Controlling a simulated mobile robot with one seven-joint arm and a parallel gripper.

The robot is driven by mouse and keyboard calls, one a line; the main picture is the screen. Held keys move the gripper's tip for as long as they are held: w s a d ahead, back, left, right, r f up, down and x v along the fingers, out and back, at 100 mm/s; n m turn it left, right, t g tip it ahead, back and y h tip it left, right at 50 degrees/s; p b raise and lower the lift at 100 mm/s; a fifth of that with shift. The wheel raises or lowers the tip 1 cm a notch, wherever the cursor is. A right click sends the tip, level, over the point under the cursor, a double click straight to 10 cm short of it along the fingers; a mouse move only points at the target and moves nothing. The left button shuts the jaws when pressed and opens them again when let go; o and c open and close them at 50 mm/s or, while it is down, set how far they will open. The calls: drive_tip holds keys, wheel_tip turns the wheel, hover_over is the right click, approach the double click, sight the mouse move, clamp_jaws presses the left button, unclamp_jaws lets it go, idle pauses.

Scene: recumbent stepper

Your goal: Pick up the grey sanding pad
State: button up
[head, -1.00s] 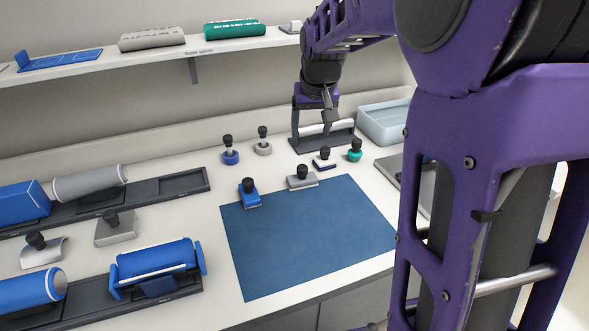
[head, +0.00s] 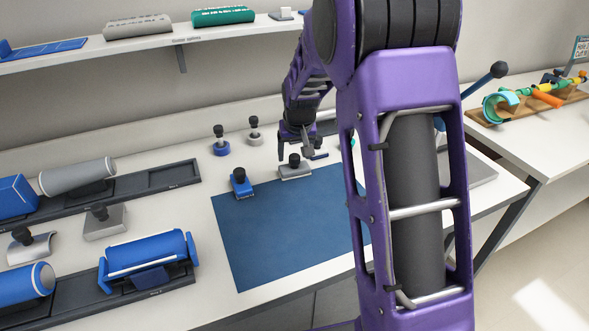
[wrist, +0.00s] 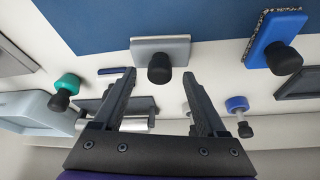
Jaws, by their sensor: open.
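The grey sanding pad (head: 295,173) is a flat rectangular block with a black knob on top, at the far edge of the blue mat (head: 285,235). In the wrist view the grey pad (wrist: 177,46) lies just beyond my fingertips, its knob roughly centred between them. My gripper (head: 296,149) is open and empty, pointing down close to the pad in the head view. In the wrist view my gripper (wrist: 160,75) shows both fingers apart, with no visible contact with the pad.
A blue pad (head: 241,184) with a black knob stands beside the grey one. Blue (head: 220,148) and grey (head: 255,138) round knobbed pieces stand behind. A teal knobbed piece (wrist: 66,82) and a pale blue bin (wrist: 35,112) show in the wrist view. The mat is clear in front.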

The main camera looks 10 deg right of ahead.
drive_tip(key=shift+x, duration=1.05)
clamp_jaws()
